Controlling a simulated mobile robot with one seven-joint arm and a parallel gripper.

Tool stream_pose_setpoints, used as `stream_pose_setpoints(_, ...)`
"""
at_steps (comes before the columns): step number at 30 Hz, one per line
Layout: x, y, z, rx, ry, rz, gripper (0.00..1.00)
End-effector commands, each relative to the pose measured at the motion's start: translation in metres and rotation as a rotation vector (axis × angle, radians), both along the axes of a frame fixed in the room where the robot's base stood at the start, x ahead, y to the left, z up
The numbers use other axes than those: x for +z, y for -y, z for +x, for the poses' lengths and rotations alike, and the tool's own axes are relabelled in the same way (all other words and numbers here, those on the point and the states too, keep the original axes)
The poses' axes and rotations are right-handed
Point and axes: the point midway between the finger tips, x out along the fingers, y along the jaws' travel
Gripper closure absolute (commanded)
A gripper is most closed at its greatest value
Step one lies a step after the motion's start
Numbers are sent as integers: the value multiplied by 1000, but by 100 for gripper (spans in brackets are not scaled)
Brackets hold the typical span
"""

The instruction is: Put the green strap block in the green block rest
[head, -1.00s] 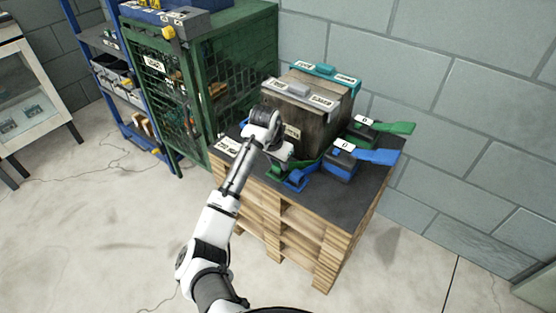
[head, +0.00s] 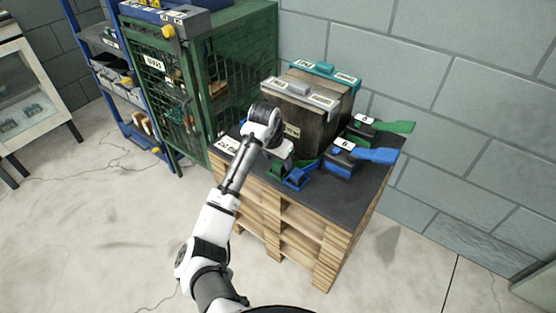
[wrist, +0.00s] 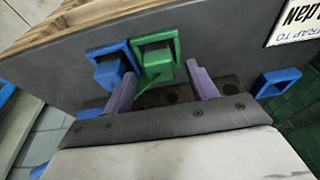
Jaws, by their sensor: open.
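In the wrist view a green block-like piece (wrist: 158,66) sits at a square green frame (wrist: 174,45) on the dark top. I cannot tell whether it is fully seated or which part is the rest. My gripper (wrist: 163,88) is open, its two purple fingers apart, with the green piece just beyond and between them; I see no clear contact. In the head view my gripper (head: 283,160) is low at the box's front, largely hidden by the wrist. A bit of green (head: 275,170) shows beside it.
A blue block in a blue frame (wrist: 110,68) stands close left of the green one; another blue frame (wrist: 278,83) lies right. The wooden box (head: 310,125) stands behind. Dark blocks with green (head: 398,127) and blue (head: 377,155) handles lie right. A green mesh cabinet (head: 240,70) stands left.

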Motion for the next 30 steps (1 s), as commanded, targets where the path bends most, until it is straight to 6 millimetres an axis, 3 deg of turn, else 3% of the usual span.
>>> stream_pose_setpoints(16, 109, -17, -23, 0, 5, 0, 42)
stream_pose_setpoints(21, 124, -20, -27, 1, 4, 0, 42)
stream_pose_setpoints(27, 128, -21, -28, 1, 6, -2, 42)
stream_pose_setpoints(30, 144, -21, -16, 33, 108, -51, 42)
